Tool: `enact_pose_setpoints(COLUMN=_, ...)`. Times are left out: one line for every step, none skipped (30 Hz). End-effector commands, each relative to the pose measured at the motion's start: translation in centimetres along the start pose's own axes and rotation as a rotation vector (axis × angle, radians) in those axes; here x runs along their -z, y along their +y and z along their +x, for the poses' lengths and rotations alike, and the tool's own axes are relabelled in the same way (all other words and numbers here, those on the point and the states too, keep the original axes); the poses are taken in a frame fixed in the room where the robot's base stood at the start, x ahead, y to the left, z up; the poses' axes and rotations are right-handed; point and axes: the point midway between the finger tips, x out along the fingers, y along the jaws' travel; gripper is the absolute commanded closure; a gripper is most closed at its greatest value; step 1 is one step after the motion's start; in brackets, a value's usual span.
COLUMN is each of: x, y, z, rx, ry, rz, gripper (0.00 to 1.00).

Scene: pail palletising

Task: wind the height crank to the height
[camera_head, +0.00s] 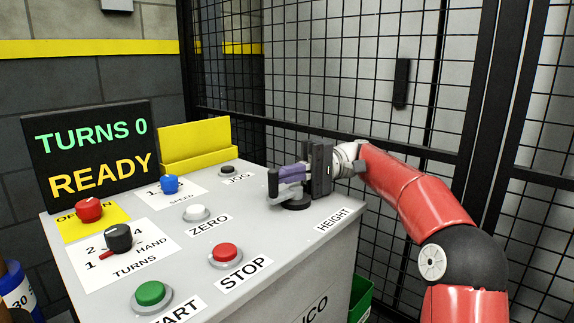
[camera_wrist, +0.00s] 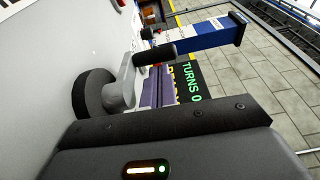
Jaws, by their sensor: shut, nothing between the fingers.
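The height crank (camera_head: 296,204) is on the right end of the grey console top, beside the HEIGHT label (camera_head: 333,218). It has a dark round hub, and its black upright knob (camera_head: 272,183) stands at the left. In the wrist view, the crank's grey arm (camera_wrist: 124,84) joins the dark hub to the knob (camera_wrist: 156,54). My gripper (camera_head: 282,174), with purple fingers, is shut and empty above the hub. Its tips are close to the knob; I cannot tell whether they touch it. The display (camera_head: 92,155) reads "TURNS 0" and "READY".
The console top also carries a red STOP button (camera_head: 225,252), a green button (camera_head: 151,294), a white ZERO button (camera_head: 197,212), a blue speed knob (camera_head: 169,184) and a turns selector (camera_head: 118,237). A yellow holder (camera_head: 195,143) stands behind. Black mesh fencing (camera_head: 300,90) closes off the back and right.

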Motion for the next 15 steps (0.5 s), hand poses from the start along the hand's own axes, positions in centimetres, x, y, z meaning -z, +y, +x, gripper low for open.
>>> enact_pose_setpoints(x=0.03, y=-0.05, z=-0.05, rx=0.003, ry=-0.049, rz=-0.002, gripper=1.0)
enact_pose_setpoints(x=-0.02, y=-0.04, z=-0.13, rx=0.004, ry=-0.075, rz=-0.003, gripper=1.0)
enact_pose_setpoints(x=-0.17, y=-0.12, z=-0.02, rx=-0.002, ry=-0.078, rz=-0.001, gripper=1.0)
enact_pose_setpoints(x=-0.22, y=-0.1, z=0.03, rx=-0.002, ry=-0.075, rz=0.002, gripper=1.0)
enact_pose_setpoints(x=-0.24, y=-0.07, z=0.03, rx=-0.002, ry=-0.074, rz=0.002, gripper=1.0)
enact_pose_setpoints(x=-0.27, y=-0.06, z=0.03, rx=-0.001, ry=-0.073, rz=0.001, gripper=1.0)
enact_pose_setpoints(x=-0.31, y=-0.07, z=0.03, rx=0.0, ry=-0.073, rz=0.001, gripper=1.0)
enact_pose_setpoints(x=-0.35, y=-0.07, z=0.04, rx=-0.001, ry=-0.073, rz=0.001, gripper=1.0)
enact_pose_setpoints(x=-0.37, y=-0.05, z=0.08, rx=-0.001, ry=-0.073, rz=0.001, gripper=1.0)
enact_pose_setpoints(x=-0.39, y=-0.06, z=0.11, rx=-0.001, ry=-0.073, rz=0.0, gripper=1.0)
enact_pose_setpoints(x=-0.41, y=-0.06, z=0.11, rx=0.0, ry=-0.072, rz=0.0, gripper=1.0)
enact_pose_setpoints(x=-0.46, y=-0.05, z=0.14, rx=-0.001, ry=-0.073, rz=0.0, gripper=1.0)
enact_pose_setpoints(x=-0.44, y=0.0, z=0.17, rx=0.0, ry=-0.084, rz=0.0, gripper=1.0)
enact_pose_setpoints(x=-0.43, y=-0.01, z=0.18, rx=0.001, ry=-0.095, rz=-0.002, gripper=1.0)
enact_pose_setpoints(x=-0.45, y=0.01, z=0.19, rx=-0.001, ry=-0.108, rz=-0.001, gripper=1.0)
